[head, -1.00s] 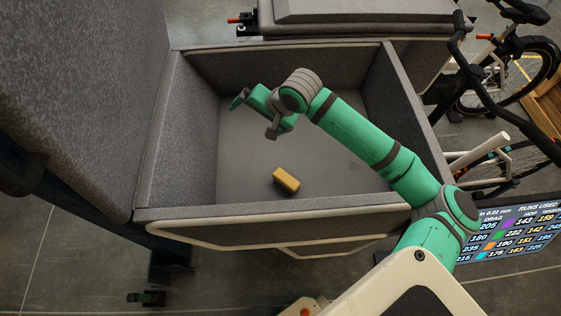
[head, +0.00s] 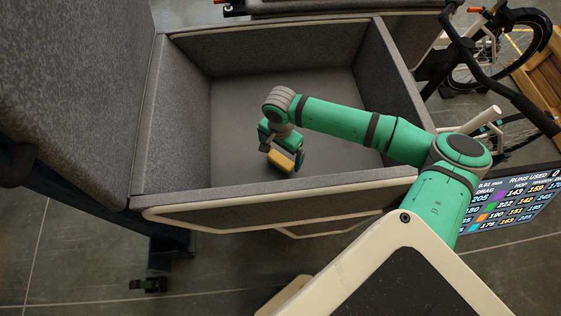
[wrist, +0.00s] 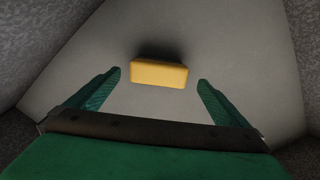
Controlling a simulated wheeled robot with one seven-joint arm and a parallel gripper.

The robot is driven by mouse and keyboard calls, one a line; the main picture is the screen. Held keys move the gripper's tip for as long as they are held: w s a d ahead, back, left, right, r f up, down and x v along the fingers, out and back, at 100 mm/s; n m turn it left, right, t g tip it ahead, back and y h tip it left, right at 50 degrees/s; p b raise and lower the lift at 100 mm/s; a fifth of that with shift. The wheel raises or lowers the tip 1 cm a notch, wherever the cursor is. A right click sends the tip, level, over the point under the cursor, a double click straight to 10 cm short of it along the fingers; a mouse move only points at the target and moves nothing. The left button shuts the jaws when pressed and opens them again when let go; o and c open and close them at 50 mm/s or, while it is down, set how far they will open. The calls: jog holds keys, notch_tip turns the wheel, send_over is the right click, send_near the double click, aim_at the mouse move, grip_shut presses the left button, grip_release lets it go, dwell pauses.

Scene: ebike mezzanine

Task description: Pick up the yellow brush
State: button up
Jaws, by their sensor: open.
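The yellow brush (head: 279,161) looks like a small yellow block with a dark underside. It lies on the floor of the grey padded box (head: 225,135), near the box's front wall. My gripper (head: 283,160) is inside the box, just above the brush, with its fingers pointing down. In the wrist view the brush (wrist: 159,74) is centred slightly beyond the fingertips, and the two green fingers of my gripper (wrist: 160,77) are spread wide on either side. The fingers appear apart from the brush, with nothing held.
The box's front wall (head: 280,187) with a pale rail is close to my gripper. A tall grey padded panel (head: 80,80) rises on the left. A bicycle (head: 500,60) and a display screen (head: 510,215) stand on the right. The box floor behind the brush is clear.

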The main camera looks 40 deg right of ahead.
aim_at(281, 159)
jog(key=shift+s+f, duration=0.15)
jog(key=shift+f, duration=1.95)
jog(key=c, duration=1.3)
jog(key=shift+o, duration=0.2)
notch_tip(281, 159, up, 28)
